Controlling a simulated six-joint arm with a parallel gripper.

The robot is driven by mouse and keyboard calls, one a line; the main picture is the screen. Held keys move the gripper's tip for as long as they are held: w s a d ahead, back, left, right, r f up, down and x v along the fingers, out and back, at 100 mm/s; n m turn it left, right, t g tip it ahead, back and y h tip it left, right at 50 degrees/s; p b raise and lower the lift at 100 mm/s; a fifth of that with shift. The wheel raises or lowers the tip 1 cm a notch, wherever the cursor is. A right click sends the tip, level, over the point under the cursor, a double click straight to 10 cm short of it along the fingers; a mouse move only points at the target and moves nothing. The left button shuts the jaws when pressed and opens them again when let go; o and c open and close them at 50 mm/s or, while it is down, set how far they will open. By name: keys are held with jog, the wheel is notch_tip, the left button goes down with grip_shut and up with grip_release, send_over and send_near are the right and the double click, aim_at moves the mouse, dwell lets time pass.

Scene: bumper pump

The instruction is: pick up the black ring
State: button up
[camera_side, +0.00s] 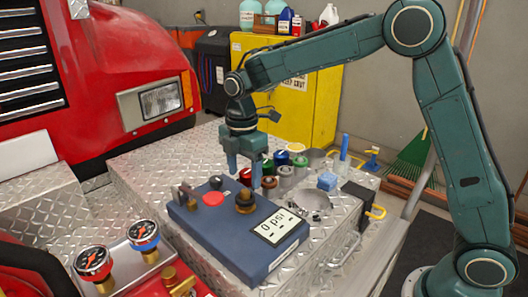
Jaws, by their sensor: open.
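Several short cylinders with coloured tops stand in a cluster on the diamond-plate deck.
A blue box (205,235) with a "0 psi" display (278,226), a red button (213,199) and a dark-and-brass fitting (245,203) stands in front. Two gauges (93,263) are at the lower left.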

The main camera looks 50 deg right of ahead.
jog(key=shift+o, duration=0.6)
jog(key=shift+d+r, duration=0.1)
jog(key=shift+d+r+m, duration=0.25)
jog(key=shift+d+m, duration=0.05)
jog(key=shift+d, duration=0.1)
jog(key=s+d+r+m+t+y, duration=0.1)
jog(key=s+d+r+m+y, duration=0.1)
jog(key=d+r+m+y, duration=0.2)
notch_tip(320, 180, up, 2)
jog(key=shift+s+d+t, duration=0.4)
jog(key=shift+d, duration=0.05)
jog(key=shift+f, duration=0.1)
